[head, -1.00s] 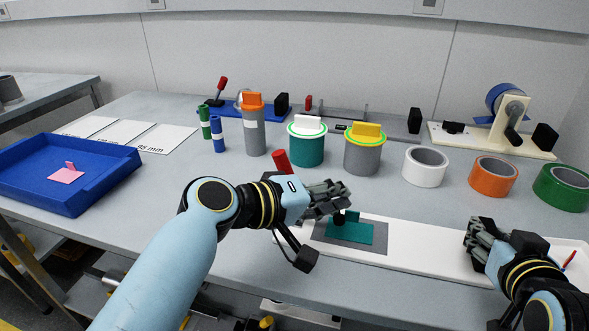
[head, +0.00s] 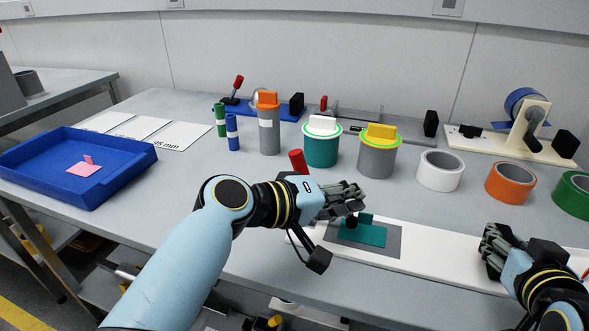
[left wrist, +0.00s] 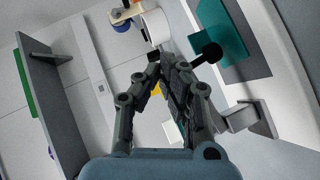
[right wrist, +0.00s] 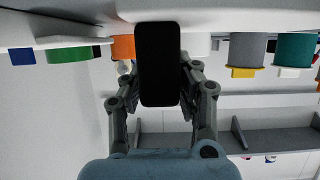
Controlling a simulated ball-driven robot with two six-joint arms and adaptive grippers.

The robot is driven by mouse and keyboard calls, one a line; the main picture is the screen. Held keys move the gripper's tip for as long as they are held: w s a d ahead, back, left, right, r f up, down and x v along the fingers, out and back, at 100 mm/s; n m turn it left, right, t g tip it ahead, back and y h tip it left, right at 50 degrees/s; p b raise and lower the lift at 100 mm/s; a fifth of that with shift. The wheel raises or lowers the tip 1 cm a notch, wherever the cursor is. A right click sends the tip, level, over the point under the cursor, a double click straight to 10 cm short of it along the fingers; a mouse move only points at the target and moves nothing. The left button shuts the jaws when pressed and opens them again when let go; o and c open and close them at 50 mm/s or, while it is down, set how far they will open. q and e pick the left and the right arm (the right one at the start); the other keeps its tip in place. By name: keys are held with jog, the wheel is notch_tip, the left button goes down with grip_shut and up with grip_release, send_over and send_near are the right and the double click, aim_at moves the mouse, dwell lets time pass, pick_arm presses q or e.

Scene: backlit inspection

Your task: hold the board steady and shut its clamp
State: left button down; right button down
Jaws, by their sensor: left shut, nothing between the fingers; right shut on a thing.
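The teal board (head: 362,234) lies on a grey pad on a long white base (head: 440,262). It also shows in the left wrist view (left wrist: 222,42). The clamp's red handle (head: 297,161) sticks up, tilted, behind my left wrist, which hides most of the clamp. A black round tip (left wrist: 212,53) shows over the board's edge; I cannot tell whether it touches. My left gripper (head: 350,196) is shut and empty, just above the tip. My right gripper (head: 492,244) is shut on a black grip block (right wrist: 158,65) at the base's right part.
Behind stand a teal pot (head: 321,150), a grey pot (head: 377,160) and a grey bottle (head: 269,135). Tape rolls in white (head: 440,172), orange (head: 510,183) and green (head: 574,196) stand right. A blue tray (head: 75,190) is at left. Bare table lies between tray and left arm.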

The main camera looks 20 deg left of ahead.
jog(key=shift+s+f, duration=0.15)
jog(key=shift+f, duration=0.2)
